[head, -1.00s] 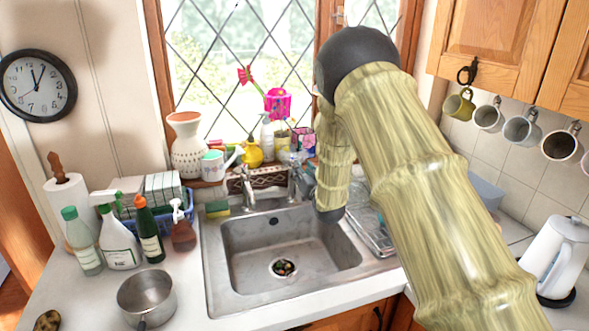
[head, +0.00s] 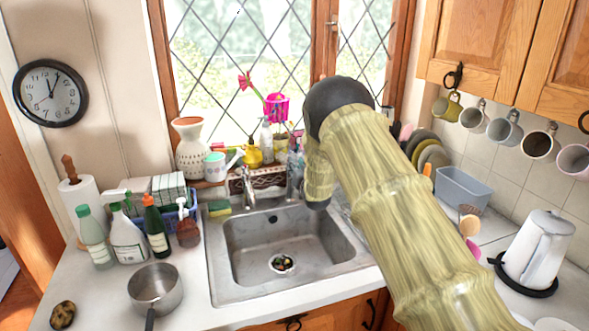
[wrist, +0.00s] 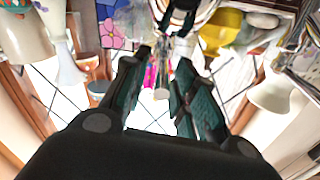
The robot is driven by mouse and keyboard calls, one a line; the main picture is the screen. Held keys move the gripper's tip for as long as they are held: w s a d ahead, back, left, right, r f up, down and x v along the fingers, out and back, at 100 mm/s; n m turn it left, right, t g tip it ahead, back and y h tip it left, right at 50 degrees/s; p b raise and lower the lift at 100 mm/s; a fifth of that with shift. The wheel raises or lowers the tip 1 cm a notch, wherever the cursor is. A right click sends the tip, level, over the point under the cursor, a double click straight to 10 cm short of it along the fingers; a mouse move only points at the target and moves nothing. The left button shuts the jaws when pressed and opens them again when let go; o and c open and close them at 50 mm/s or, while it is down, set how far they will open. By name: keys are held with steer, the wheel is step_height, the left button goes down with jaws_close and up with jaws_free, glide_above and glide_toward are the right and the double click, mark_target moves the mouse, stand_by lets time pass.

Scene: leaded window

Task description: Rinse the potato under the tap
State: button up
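The potato (head: 62,315) is a brown, dark-patched lump on the white counter at the lower left of the head view, apart from my gripper. The metal tap (head: 247,188) stands at the back left of the steel sink (head: 225,292); no water is seen from it. My gripper (wrist: 164,57) shows in the wrist view with two dark green fingers spread apart and nothing held between them. In the head view my arm hides the gripper near the sink's back right. The wrist view looks upside down, towards the window sill.
A steel saucepan (head: 155,287) stands right of the potato, its handle towards the front. Several bottles (head: 128,240) and a paper roll (head: 82,205) stand behind it. The sill holds a patterned vase (head: 191,150) and other items. A white kettle (head: 535,250) stands at the right.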

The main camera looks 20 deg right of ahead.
steer(key=shift+s+r, duration=0.3)
steer(key=shift+s, duration=0.1)
steer(key=c, duration=0.3)
steer(key=shift+s+r, duration=0.2)
steer(key=shift+r, duration=0.1)
jaws_close()
steer(key=shift+w+a+f, duration=0.15)
steer(key=shift+w+f, duration=0.45)
steer(key=shift+f, duration=0.1)
